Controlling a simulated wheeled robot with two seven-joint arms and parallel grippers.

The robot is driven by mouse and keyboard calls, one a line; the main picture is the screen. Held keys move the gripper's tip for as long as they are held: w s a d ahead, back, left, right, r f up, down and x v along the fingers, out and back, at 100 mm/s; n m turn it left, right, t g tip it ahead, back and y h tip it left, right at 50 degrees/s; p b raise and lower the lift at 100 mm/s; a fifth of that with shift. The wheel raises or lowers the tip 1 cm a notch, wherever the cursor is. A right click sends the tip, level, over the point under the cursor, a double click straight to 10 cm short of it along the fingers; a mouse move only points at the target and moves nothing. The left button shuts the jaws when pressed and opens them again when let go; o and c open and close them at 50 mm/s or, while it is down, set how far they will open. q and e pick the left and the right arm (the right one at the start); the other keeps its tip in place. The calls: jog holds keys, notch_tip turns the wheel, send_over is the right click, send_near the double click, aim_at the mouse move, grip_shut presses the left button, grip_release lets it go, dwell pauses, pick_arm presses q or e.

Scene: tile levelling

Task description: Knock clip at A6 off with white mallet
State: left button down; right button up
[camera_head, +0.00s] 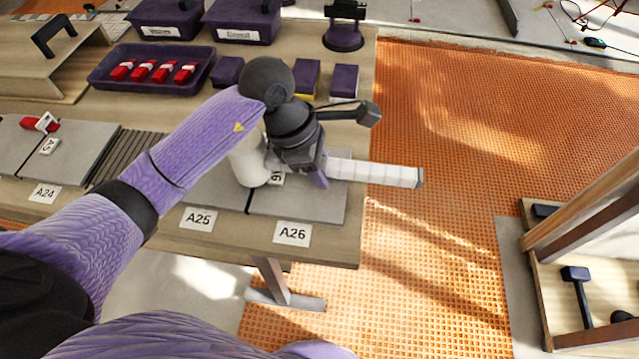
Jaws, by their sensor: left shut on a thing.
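My left gripper (303,168) is shut on the white mallet, over the right end of the table. The mallet's white head (247,162) is left of the gripper, above the seam between two grey tiles. Its pale handle (375,173) sticks out to the right past the table edge. A small label, partly hidden (277,178), shows below the gripper; it may be A6. No clip shows there, as the gripper and mallet cover that area. I cannot tell whether the head touches anything. My right gripper is not in view.
Another red clip (40,124) sits by label A5 (49,146) at the left. A purple tray (150,84) of red wedges, purple blocks and bins stand behind. Labels A25 (199,218) and A26 (292,233) line the front. A shelf (550,300) with dark mallets is at right.

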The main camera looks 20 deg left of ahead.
pick_arm(q)
jog(key=shift+w+a+f, duration=0.1)
jog(key=shift+w+f, duration=0.15)
jog(key=shift+w, duration=0.35)
jog(key=r+p, duration=0.2)
jog(key=s+r+p, duration=0.1)
jog(key=r+p, duration=0.1)
jog(key=r, duration=0.1)
jog(key=s+r+p, duration=0.1)
jog(key=r+p, duration=0.1)
jog(key=p, duration=0.1)
jog(key=shift+s+d+r, duration=0.1)
jog(key=shift+d+r, duration=0.15)
jog(key=shift+r, duration=0.1)
jog(key=shift+f, duration=0.25)
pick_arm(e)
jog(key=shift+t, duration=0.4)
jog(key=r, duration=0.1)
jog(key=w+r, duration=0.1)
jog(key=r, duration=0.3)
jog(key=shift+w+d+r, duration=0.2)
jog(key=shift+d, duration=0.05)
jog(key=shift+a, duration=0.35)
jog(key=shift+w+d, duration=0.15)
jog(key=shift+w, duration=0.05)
